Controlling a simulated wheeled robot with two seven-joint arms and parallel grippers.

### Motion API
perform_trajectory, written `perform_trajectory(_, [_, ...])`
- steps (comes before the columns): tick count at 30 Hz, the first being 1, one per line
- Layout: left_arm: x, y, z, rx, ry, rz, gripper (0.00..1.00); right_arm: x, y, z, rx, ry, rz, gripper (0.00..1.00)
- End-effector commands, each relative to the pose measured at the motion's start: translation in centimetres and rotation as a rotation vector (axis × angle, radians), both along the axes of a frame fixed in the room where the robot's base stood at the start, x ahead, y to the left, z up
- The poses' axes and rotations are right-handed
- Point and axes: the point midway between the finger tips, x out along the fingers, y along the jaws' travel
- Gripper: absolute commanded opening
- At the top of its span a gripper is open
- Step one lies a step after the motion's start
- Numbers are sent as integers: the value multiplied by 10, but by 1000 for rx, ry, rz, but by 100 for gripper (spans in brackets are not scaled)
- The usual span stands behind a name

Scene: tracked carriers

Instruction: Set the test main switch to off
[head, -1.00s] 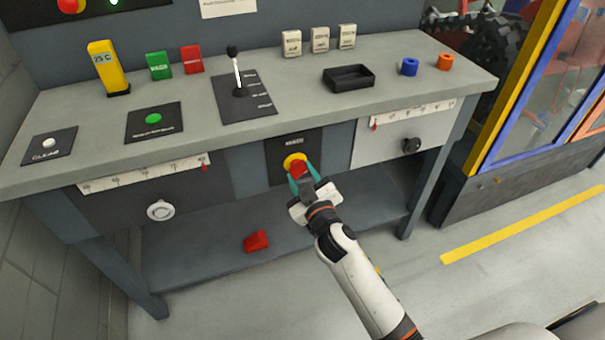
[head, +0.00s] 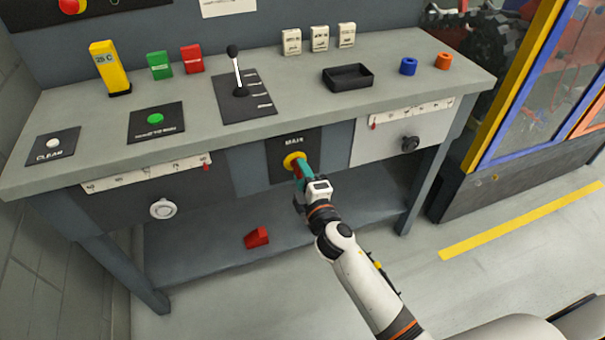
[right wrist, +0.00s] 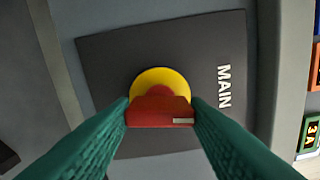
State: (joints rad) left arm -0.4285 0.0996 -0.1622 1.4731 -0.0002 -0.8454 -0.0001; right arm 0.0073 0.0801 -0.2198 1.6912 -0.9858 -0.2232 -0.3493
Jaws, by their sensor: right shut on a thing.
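The main switch is a red handle on a yellow round base (head: 291,158), on a dark plate marked MAIN (head: 277,165) at the front of the bench. In the right wrist view the red handle (right wrist: 158,111) sits between the green fingers, in front of the yellow disc (right wrist: 160,80). My right gripper (head: 299,175) is shut on the red handle; its fingers (right wrist: 160,115) touch the handle on both sides. In the head view the gripper hides most of the handle. My left gripper is not in view.
A lever (head: 238,75), a green button (head: 155,118) and a black tray (head: 348,78) are on the bench top. A red block (head: 256,237) lies on the lower shelf. A knob (head: 410,143) is right of the switch. The floor in front is clear.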

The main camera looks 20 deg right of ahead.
Motion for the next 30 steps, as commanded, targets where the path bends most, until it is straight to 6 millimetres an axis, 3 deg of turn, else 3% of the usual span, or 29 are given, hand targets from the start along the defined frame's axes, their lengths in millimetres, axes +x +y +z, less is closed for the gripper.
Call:
perform_trajectory(12, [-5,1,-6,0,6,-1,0,0,1,0,-155,-6,3,19])
perform_trajectory(26, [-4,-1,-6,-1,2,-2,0,0,1,0,-167,-6,3,19])
perform_trajectory(27, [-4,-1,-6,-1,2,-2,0,0,1,0,-167,-6,3,43])
perform_trajectory(30, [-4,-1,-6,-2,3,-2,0,0,1,0,-167,-5,3,60])
